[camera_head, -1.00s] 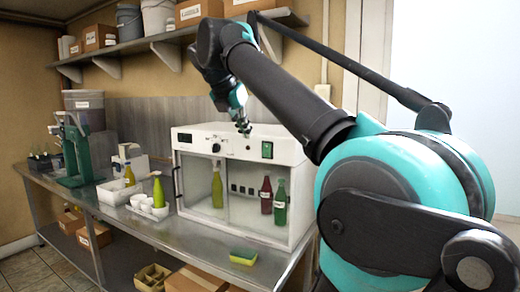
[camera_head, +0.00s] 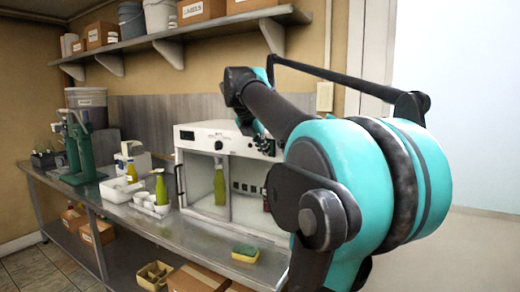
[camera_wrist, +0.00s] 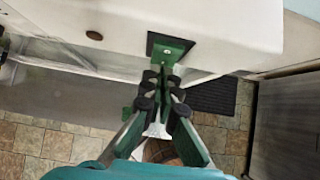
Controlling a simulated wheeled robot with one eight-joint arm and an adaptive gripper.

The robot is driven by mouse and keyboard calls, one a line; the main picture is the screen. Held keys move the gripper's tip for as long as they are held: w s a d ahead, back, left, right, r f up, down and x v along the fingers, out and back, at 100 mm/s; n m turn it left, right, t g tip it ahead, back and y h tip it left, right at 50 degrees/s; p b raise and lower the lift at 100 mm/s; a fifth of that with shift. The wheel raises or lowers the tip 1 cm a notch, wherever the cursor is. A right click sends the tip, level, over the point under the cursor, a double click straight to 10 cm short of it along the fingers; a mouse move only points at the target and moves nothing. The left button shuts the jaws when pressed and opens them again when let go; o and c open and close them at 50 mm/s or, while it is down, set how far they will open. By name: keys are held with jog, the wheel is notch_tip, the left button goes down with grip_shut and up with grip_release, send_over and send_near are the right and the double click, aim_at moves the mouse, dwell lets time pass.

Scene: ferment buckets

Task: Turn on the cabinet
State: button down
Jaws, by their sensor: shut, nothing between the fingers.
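The white cabinet (camera_head: 202,138) with glass doors stands on the steel bench. A dark knob (camera_head: 218,146) is on its upper front panel and a handle is at its left edge. In the wrist view, a green switch (camera_wrist: 170,50) in a black frame sits on the white panel. My gripper (camera_wrist: 162,82) is shut and empty, its fingertips just below the switch in that view. I cannot tell whether they touch it. In the head view my gripper (camera_head: 265,146) is at the panel's right part and hides the switch. My arm covers the cabinet's right side.
A green bottle (camera_head: 219,187) stands inside the cabinet. A yellow-green bottle (camera_head: 161,190) and white cups (camera_head: 148,204) stand left of it. A sponge (camera_head: 245,253) lies at the bench's front edge. A shelf (camera_head: 200,31) with boxes and buckets hangs above.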

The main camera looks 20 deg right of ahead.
jog(key=shift+d, duration=0.1)
jog(key=shift+w+d+f, duration=0.15)
jog(key=shift+w+d, duration=0.05)
jog(key=shift+r, duration=0.2)
dwell(0.3)
jog(key=shift+r, duration=0.65)
